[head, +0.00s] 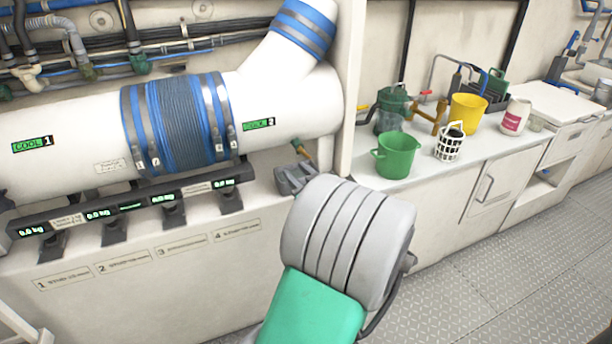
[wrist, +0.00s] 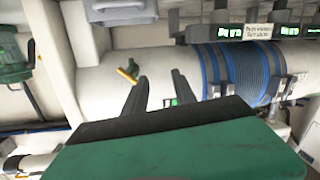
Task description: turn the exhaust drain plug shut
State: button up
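The exhaust drain plug appears to be the small fitting (head: 302,150) with a yellow handle and green end, low at the right end of the white exhaust pipe (head: 60,145). In the wrist view the drain plug (wrist: 128,73) shows just left of my left finger, with its yellow handle slanting. My gripper (wrist: 161,76) has its two dark fingers apart with nothing between them. The fingers point toward the pipe, and the plug is outside the gap. I cannot tell whether they touch anything.
A grey bracket (head: 294,178) sits just below the plug. A white upright panel (head: 350,90) stands right of it. The counter (head: 425,160) holds a green bucket (head: 397,156), a yellow bucket (head: 468,112) and a white basket (head: 449,144). The metal floor (head: 535,260) at right is clear.

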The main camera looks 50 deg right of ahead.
aim_at(305, 155)
jog(key=s+d+m+h, duration=0.1)
jog(key=s+d+h, duration=0.1)
jog(key=s+d, duration=0.2)
jog(key=x, duration=0.7)
jog(key=shift+w+a+r+p, duration=0.1)
jog(key=shift+w+r+p, duration=0.2)
jog(key=shift+w, duration=0.05)
grip_shut()
